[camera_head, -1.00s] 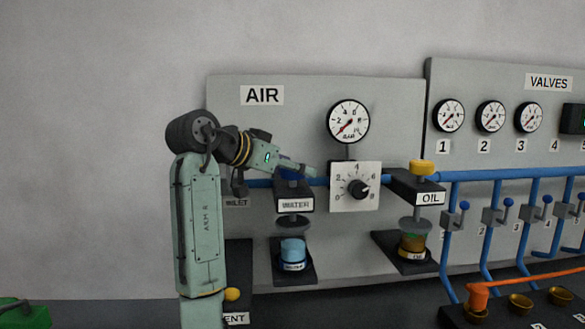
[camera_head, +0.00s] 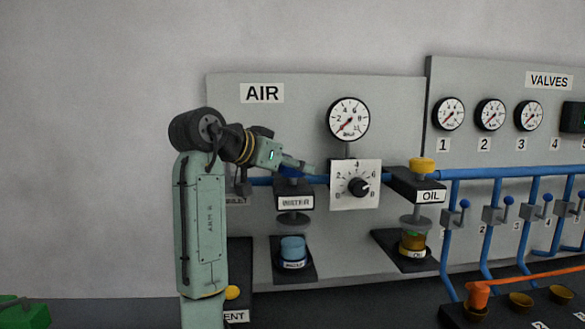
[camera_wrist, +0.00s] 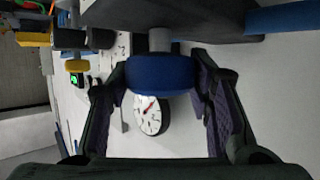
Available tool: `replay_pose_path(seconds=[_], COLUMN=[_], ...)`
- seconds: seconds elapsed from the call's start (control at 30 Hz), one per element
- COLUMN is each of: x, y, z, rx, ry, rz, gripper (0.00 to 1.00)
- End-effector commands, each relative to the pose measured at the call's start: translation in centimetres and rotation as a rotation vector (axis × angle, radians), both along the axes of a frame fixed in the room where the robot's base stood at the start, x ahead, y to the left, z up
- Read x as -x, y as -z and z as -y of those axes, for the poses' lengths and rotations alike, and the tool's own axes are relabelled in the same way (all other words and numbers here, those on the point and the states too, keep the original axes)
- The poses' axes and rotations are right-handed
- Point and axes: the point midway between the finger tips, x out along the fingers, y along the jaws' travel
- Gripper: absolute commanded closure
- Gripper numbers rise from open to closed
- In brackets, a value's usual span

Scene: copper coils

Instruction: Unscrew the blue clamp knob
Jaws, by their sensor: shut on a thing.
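The blue clamp knob (camera_wrist: 160,76) sits between my fingers in the wrist view, on a grey stem that runs into a dark block. My gripper (camera_wrist: 160,85) is shut on it, with one dark finger on each side. In the head view, my gripper (camera_head: 300,168) reaches in from the left at the top of the WATER clamp (camera_head: 295,202). Only a bit of the blue knob (camera_head: 290,172) shows there, behind the fingers. Below the WATER clamp, a grey disc (camera_head: 293,218) hangs above a light blue cup (camera_head: 292,248).
To the right are a square dial (camera_head: 355,185), a pressure gauge (camera_head: 348,119) and the OIL clamp with a yellow knob (camera_head: 422,166). A blue pipe (camera_head: 480,174) runs along the panel. Valves with blue levers stand farther right. The wall at left is clear.

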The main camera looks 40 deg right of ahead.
Motion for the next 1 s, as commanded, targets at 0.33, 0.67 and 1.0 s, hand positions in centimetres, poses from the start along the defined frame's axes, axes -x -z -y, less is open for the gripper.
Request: replay_pose_path(seconds=[0.33,0.67,1.0], x=[0.16,0.23,0.23], y=[0.13,-0.07,-0.08], z=[0.02,0.10,0.19], rx=[0.002,0.001,0.000], ry=[-0.271,-0.585,-0.909], rz=[0.005,0.005,0.001], gripper=[0.81,0.81,0.81])
